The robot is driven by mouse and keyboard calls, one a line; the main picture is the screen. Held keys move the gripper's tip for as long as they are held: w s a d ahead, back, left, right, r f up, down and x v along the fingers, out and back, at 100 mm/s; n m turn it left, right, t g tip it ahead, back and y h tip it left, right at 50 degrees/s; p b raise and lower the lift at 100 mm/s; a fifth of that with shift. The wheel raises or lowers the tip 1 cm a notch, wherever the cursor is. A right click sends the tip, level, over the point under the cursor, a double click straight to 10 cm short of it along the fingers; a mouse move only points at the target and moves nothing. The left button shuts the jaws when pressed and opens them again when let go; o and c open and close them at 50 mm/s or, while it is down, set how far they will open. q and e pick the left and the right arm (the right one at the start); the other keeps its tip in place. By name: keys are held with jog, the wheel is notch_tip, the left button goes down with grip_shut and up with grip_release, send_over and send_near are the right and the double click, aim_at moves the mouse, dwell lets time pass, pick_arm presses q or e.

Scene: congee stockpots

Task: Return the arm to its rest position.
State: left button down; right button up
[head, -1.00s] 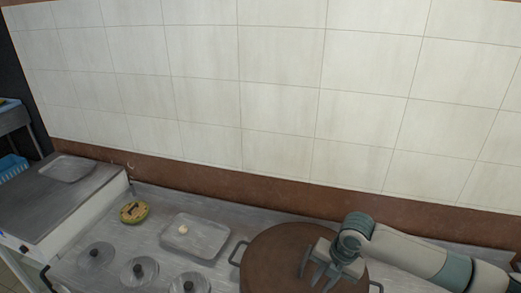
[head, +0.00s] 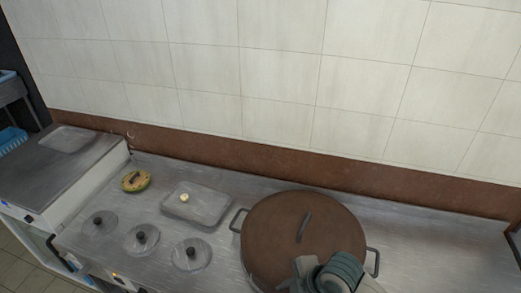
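My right arm's gripper (head: 302,279) is at the bottom edge of the head view, over the near part of the large pot. Its fingers are cut off or hidden, so I cannot tell whether it is open or shut. The stockpot has a round brown lid (head: 280,240) with a dark bar handle (head: 304,228) on top. The lid lies on the pot, and the bar handle is clear of my gripper. My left gripper is not in view.
Three small round lids with black knobs (head: 99,222) (head: 141,240) (head: 192,254) sit at the left front. A tray (head: 197,204) holds a small pale item (head: 184,198). A round green-rimmed item (head: 136,180) is beside it. The counter right of the pot (head: 440,250) is bare.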

jog(key=s+d+f+m+h, duration=0.3)
jog(key=s+d+m+h, duration=0.2)
jog(key=s+d+m, duration=1.25)
notch_tip(320, 180, down, 34)
jog(key=s+a+b, duration=0.1)
jog(key=a+b, duration=0.1)
jog(key=b, duration=0.6)
jog(key=s+d+f+g+b, duration=0.1)
jog(key=s+f+b, duration=0.3)
jog(key=s+f, duration=0.5)
jog(key=s+d+f+b, duration=0.2)
jog(key=s+f, duration=0.8)
jog(key=f, duration=0.8)
jog(key=shift+s+d+f+g+b, duration=0.25)
jog(key=shift+f+g+b, duration=0.15)
jog(key=shift+b, duration=0.45)
jog(key=shift+m, duration=0.25)
